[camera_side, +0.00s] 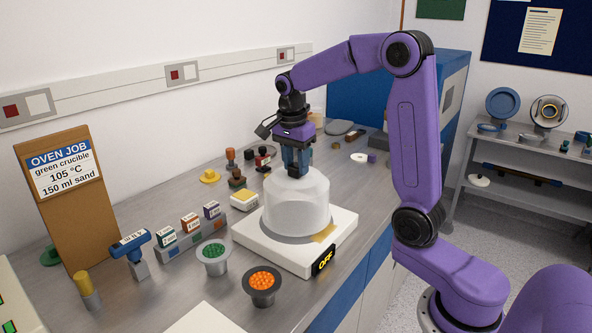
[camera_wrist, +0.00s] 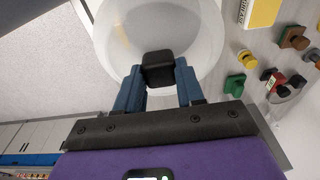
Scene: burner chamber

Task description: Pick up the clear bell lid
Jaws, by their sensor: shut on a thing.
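The clear bell lid (camera_side: 297,204) is a frosted, see-through dome on a white burner base (camera_side: 250,238) with a black tag reading OFF. My gripper (camera_side: 297,170) is above the dome with its blue fingers pointing down, shut on the lid's top knob. In the wrist view the black knob (camera_wrist: 158,70) sits between the two blue fingers of my gripper (camera_wrist: 158,85), and the pale round lid (camera_wrist: 160,25) spreads out behind it. The lid looks upright. I cannot tell whether its rim touches the base.
Cups of green beads (camera_side: 212,254) and orange beads (camera_side: 262,283) stand in front of the base. A blue-handled tool (camera_side: 130,243), a rack of small labelled boxes (camera_side: 190,226) and the oven job board (camera_side: 62,185) are at left.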

